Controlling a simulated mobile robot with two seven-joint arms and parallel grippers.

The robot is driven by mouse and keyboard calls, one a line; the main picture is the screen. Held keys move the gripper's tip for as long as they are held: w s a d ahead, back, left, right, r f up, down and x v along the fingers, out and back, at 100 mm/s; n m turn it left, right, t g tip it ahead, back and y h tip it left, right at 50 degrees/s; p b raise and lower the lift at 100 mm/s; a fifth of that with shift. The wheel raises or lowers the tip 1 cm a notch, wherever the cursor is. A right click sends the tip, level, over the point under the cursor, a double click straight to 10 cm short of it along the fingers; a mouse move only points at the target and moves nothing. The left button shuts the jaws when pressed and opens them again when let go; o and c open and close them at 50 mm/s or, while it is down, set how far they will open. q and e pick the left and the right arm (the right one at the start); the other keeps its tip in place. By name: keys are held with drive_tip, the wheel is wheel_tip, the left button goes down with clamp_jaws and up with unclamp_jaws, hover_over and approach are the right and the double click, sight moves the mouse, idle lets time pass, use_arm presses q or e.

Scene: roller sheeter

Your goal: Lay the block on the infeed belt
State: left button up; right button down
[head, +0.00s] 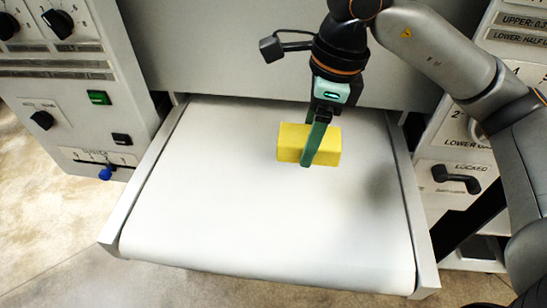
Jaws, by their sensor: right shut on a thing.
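The yellow block (291,140) is in the head view, over the far middle part of the white infeed belt (230,210). My right gripper (314,145) comes down from above and is shut on the block, with a green finger across its near face. A soft shadow lies on the belt to the right of and below the block. I cannot tell for sure whether the block touches the belt or hangs a little above it. My left gripper is not in view.
Metal side rails (143,185) edge the belt. A grey machine wall stands behind it. A control panel (70,90) with knobs and buttons is on the left. A panel with a black handle (456,179) is on the right. The near part of the belt is clear.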

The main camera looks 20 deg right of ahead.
hover_over(272, 176)
drive_tip(key=f, duration=0.3)
drive_tip(key=d+f, duration=0.1)
drive_tip(key=f, duration=0.1)
drive_tip(key=shift+s+f+p, duration=0.2)
drive_tip(key=shift+s+p, duration=0.1)
drive_tip(key=shift+s, duration=0.05)
drive_tip(key=f, duration=0.2)
drive_tip(key=f+p, duration=0.1)
drive_tip(key=shift+w+a+f, duration=0.25)
drive_tip(key=shift+a+f, duration=0.1)
drive_tip(key=shift+f, duration=0.15)
drive_tip(key=shift+f, duration=0.1)
drive_tip(key=shift+f, duration=0.1)
unclamp_jaws()
